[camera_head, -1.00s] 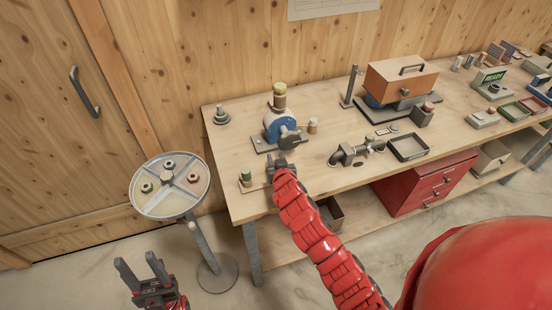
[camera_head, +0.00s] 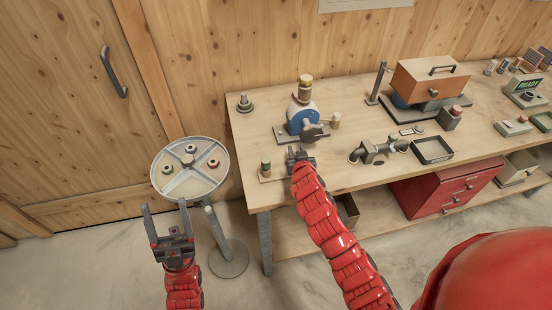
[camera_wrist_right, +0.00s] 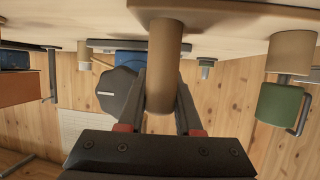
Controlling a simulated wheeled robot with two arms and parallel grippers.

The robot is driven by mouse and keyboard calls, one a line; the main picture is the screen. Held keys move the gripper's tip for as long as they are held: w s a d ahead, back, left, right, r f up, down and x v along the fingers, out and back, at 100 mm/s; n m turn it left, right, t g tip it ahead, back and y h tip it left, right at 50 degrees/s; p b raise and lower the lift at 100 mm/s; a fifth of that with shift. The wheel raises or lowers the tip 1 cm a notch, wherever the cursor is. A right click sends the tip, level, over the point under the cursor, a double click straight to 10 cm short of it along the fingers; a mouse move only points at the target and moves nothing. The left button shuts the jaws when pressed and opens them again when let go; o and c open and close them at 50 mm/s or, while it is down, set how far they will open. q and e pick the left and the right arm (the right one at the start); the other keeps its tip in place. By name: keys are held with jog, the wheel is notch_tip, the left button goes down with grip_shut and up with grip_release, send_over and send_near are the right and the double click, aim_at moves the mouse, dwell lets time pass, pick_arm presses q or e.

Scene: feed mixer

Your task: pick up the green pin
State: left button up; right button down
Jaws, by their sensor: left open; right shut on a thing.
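The green pin (camera_head: 265,166) stands upright at the bench's front left, with a green top on a tan lower part. In the right wrist view, which shows the bench upside down, the green pin (camera_wrist_right: 279,104) is at the right, outside the jaws. My right gripper (camera_head: 299,156) is beside it, to its right. The wrist view shows its fingers (camera_wrist_right: 163,105) shut on a plain tan pin (camera_wrist_right: 167,60), whose far end is at the bench surface. My left gripper (camera_head: 168,222) is open and empty, in front of the round tray.
A round divided tray (camera_head: 176,189) on a stand holds several nuts, left of the bench. Behind my right gripper is a blue machine (camera_head: 301,117) with a dark knob (camera_head: 313,132). Pipe fittings (camera_head: 375,151) and a dark tray (camera_head: 432,150) lie to the right.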

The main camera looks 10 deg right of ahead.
pick_arm(q)
jog(key=w+d+f+m+g+y, duration=0.1)
jog(key=w+d+f+m+g, duration=0.2)
jog(key=w+d+m+g, duration=0.6)
jog(key=w+d+f+m+g+y, duration=0.25)
jog(key=w+d+f, duration=0.2)
jog(key=w, duration=0.85)
jog(key=w+d+f+m+g+y, duration=0.1)
jog(key=w+d+f+m+g, duration=0.2)
jog(key=w+d+m+g, duration=0.6)
jog(key=m+g+y, duration=0.6)
jog(key=m, duration=0.1)
send_near(266, 161)
jog(key=shift+t+h, duration=0.25)
jog(key=shift+a+x, duration=0.15)
jog(key=shift+x, duration=2.55)
jog(key=shift+a+x, duration=0.1)
jog(key=shift+x, duration=2.6)
jog(key=shift+s, duration=0.2)
grip_shut()
